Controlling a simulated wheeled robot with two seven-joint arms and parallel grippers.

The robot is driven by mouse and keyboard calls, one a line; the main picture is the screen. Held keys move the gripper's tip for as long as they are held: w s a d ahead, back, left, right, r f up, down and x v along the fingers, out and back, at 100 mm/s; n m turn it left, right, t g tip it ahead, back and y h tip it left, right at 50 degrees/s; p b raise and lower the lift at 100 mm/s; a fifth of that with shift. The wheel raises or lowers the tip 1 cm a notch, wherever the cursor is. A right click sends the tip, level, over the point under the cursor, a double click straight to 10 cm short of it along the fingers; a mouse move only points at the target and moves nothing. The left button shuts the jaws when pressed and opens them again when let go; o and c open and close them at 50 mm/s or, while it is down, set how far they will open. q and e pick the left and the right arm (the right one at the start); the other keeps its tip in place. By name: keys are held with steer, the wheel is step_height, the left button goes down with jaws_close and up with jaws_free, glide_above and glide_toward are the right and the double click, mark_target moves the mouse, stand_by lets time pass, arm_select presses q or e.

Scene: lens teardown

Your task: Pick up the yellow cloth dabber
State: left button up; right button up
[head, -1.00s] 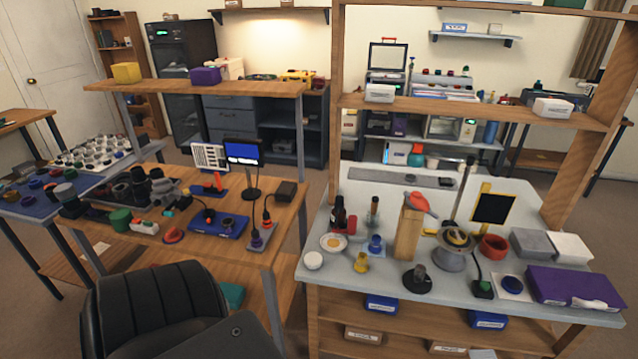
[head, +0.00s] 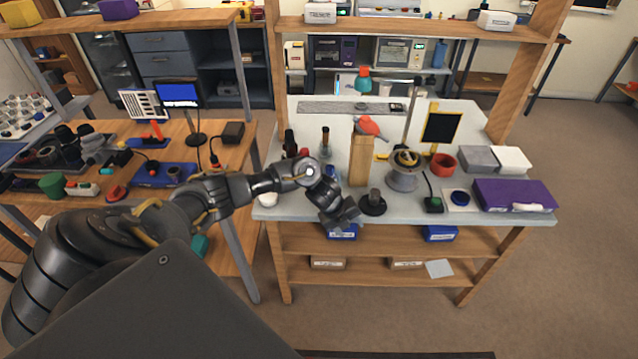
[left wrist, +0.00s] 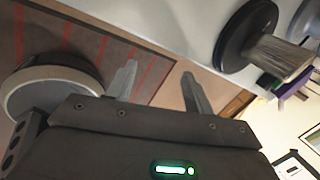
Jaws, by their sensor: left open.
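The yellow cloth dabber cannot be made out in the head view now; my left forearm and wrist cover the bench front where it stood. My left gripper (head: 343,218) is at the front edge of the grey bench (head: 420,214), just left of a black round base with a short post (head: 373,203). In the left wrist view the two fingers (left wrist: 158,88) are apart with nothing between them. The black base (left wrist: 248,35) shows at upper right there. A round dark-topped thing with a pale rim (left wrist: 50,88) is at left; I cannot tell what it is. My right gripper is not in view.
A wooden block (head: 361,160) with a red item on top stands behind the gripper. A metal pot (head: 402,180), red ring (head: 443,163) and purple case (head: 513,195) stand farther right. Shelves with blue bins (head: 440,233) lie below the bench top.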

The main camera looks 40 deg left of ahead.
arm_select(q)
steer(key=s+a+r+m+y, duration=0.2)
steer(key=a+r+m+y, duration=0.35)
steer(key=a+r, duration=0.8)
steer(key=shift+m+h, duration=0.55)
steer(key=shift+m, duration=0.4)
steer(key=b+x, duration=0.2)
steer(key=x, duration=0.1)
steer(key=b+x, duration=0.1)
steer(key=x, duration=0.1)
steer(key=shift+w+d+r+b, duration=0.1)
steer(key=shift+w+d+b, duration=0.05)
steer(key=shift+d+b, duration=0.25)
steer(key=shift+w+x, duration=0.2)
steer(key=shift+x, duration=1.15)
steer(key=shift+w+x, duration=0.25)
steer(key=shift+x, duration=1.05)
steer(key=shift+a+r, duration=0.2)
steer(key=shift+r, duration=0.05)
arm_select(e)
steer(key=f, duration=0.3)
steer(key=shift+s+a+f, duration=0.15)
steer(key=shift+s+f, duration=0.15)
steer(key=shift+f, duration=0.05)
arm_select(q)
steer(key=shift+c, duration=0.4)
steer(key=c, duration=1)
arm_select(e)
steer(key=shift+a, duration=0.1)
